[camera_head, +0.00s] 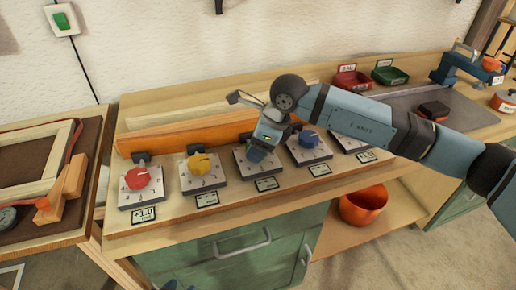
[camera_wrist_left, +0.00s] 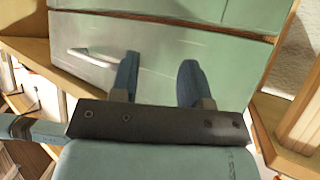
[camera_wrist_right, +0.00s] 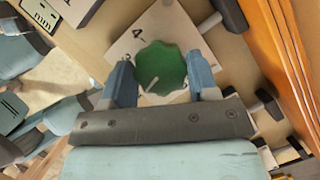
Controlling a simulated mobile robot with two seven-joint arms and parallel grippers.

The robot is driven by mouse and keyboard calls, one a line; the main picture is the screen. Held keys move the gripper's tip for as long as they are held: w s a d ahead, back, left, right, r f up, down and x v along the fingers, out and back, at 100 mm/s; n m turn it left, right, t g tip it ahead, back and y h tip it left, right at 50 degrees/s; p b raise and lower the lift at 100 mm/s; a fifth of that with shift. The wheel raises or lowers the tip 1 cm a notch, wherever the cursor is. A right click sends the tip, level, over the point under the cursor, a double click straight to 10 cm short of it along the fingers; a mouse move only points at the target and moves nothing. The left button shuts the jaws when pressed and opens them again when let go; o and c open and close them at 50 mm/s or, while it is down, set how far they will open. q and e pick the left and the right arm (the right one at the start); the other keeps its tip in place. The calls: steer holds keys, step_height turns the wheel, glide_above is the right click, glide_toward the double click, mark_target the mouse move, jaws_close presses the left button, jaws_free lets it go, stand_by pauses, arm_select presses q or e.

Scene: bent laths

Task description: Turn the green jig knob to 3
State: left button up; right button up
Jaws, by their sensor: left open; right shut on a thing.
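The green knob (camera_wrist_right: 163,66) sits on a pale dial plate (camera_wrist_right: 128,45) in the right wrist view, between the two fingers of my right gripper (camera_wrist_right: 162,85). Its white pointer mark is on the side nearest my gripper; a 4 shows on the plate, and other digits are hidden or unclear. In the head view my right gripper (camera_head: 258,152) is down on the middle dial plate (camera_head: 246,169) and hides the knob. The right gripper is shut on the knob. My left gripper (camera_wrist_left: 158,75) is open and empty in front of a green drawer front (camera_wrist_left: 105,75).
Red (camera_head: 138,178), yellow (camera_head: 199,163) and blue (camera_head: 309,139) knobs stand on neighbouring plates close by. A bent orange lath (camera_head: 185,133) runs behind them. Small display cards (camera_head: 267,184) lie along the bench front. An orange bowl (camera_head: 363,204) is on the shelf below.

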steer(key=m+t+b, duration=0.1)
steer(key=m, duration=0.2)
steer(key=shift+f, duration=0.1)
steer(key=m+t+h+b, duration=0.1)
steer(key=m+b, duration=0.2)
steer(key=m, duration=0.1)
steer(key=shift+s+a, duration=0.1)
steer(key=m+t+h+b, duration=0.1)
steer(key=m, duration=0.2)
steer(key=shift+b, duration=0.35)
arm_select(q)
steer(key=shift+w+d+f+t+h+b, duration=0.15)
steer(key=shift+w+d+t+h+b, duration=0.2)
steer(key=shift+d+t, duration=0.25)
arm_select(e)
steer(key=shift+m+h, duration=0.4)
steer(key=shift+m, duration=0.4)
arm_select(q)
steer(key=shift+s, duration=0.1)
steer(key=shift+d, duration=0.1)
arm_select(e)
steer(key=o, duration=0.9)
